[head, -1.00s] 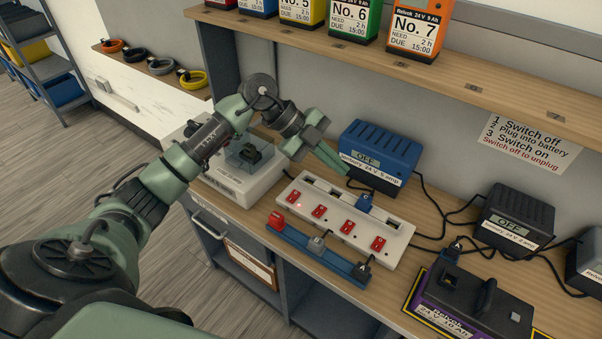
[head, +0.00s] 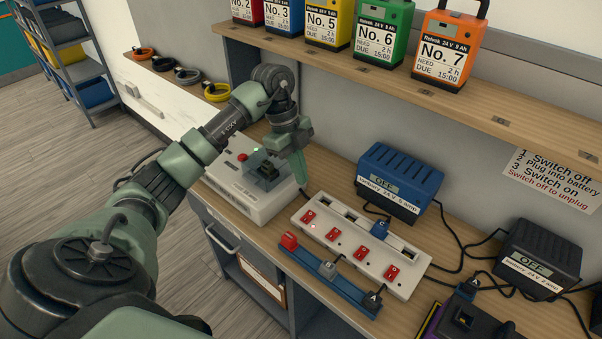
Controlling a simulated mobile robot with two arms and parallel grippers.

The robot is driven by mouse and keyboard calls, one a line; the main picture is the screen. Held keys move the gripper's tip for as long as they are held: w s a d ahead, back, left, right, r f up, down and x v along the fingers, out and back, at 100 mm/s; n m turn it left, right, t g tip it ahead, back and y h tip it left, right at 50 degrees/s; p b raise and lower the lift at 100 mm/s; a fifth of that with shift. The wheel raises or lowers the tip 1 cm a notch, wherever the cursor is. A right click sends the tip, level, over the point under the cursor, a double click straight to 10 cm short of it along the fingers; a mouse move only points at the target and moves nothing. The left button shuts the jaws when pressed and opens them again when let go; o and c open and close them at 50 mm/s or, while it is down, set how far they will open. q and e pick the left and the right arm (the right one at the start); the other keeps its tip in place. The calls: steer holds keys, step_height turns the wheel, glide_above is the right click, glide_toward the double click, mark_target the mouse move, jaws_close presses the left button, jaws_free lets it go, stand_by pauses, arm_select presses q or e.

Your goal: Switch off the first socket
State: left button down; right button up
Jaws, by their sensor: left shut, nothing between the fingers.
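A white power strip (head: 346,246) lies on the bench with several red switches in a row. The first switch (head: 308,216) is at the strip's left end, with a small lit spot beside it. A blue plug (head: 379,229) sits in a socket towards the strip's right end. My left gripper (head: 303,183) is shut and empty, pointing down just behind and above the strip's left end, apart from the first switch as far as I can tell. My right gripper is not in view.
A blue charger (head: 400,175) reading OFF stands behind the strip, and a black charger (head: 540,255) reading OFF stands to the right. A blue rail (head: 325,278) with connectors lies in front. A white tester box (head: 245,190) is at left. A shelf (head: 400,75) with batteries overhangs the bench.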

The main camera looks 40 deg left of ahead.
arm_select(q)
steer(key=p, duration=0.2)
glide_toward(312, 213)
steer(key=x, duration=0.5)
steer(key=shift+s+d, duration=0.25)
steer(key=shift+d, duration=0.05)
steer(key=shift+w+f, duration=0.1)
steer(key=shift+f, duration=0.55)
steer(key=shift+f, duration=0.1)
steer(key=shift+w+f, duration=0.2)
steer(key=shift+f, duration=0.1)
steer(key=shift+s+r, duration=0.1)
